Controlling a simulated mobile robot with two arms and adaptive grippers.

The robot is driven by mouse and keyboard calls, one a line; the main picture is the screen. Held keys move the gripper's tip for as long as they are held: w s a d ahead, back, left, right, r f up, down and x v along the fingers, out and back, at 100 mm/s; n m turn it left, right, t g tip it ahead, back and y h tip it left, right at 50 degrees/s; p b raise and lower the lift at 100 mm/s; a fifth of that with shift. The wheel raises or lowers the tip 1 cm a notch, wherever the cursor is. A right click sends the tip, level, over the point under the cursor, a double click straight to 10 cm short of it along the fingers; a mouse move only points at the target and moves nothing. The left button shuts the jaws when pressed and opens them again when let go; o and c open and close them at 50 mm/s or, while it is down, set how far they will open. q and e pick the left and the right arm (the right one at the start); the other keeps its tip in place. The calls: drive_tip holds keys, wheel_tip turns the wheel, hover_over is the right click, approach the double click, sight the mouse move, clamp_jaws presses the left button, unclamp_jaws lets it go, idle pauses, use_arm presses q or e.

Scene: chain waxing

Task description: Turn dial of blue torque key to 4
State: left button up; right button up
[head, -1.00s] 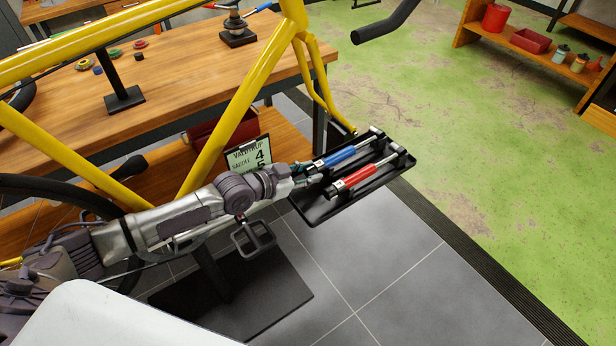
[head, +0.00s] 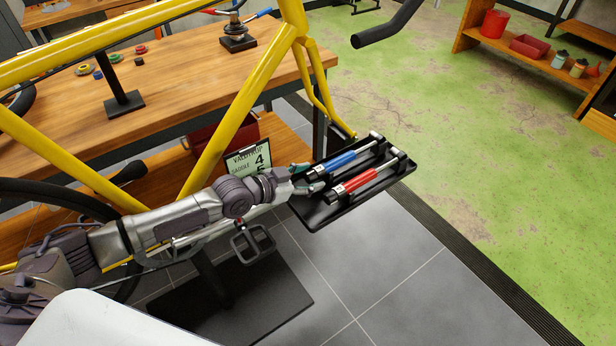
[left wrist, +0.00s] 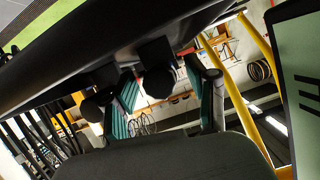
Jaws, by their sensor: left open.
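The blue torque key (head: 341,160) lies in the black tray (head: 324,215), beside and behind the red torque key (head: 355,183). Its dial end points left, toward my left gripper (head: 306,178). The gripper is open, its teal-padded fingers at the left end of the tray, close to that dial end. In the left wrist view the gripper (left wrist: 168,98) shows its fingers apart, with a dark round end (left wrist: 158,82) between them. I cannot tell whether they touch it. The dial's number is too small to read. My right gripper is out of view.
A card reading "VALDTRUP", "SADDLE" and 4 (head: 252,163) stands just left of the tray. The yellow bike frame (head: 230,115) rises behind my arm. A wooden workbench (head: 190,75) is behind it. Grey floor (head: 370,270) is clear in front of the tray.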

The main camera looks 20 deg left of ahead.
use_arm(q)
drive_tip(key=v, duration=1.2)
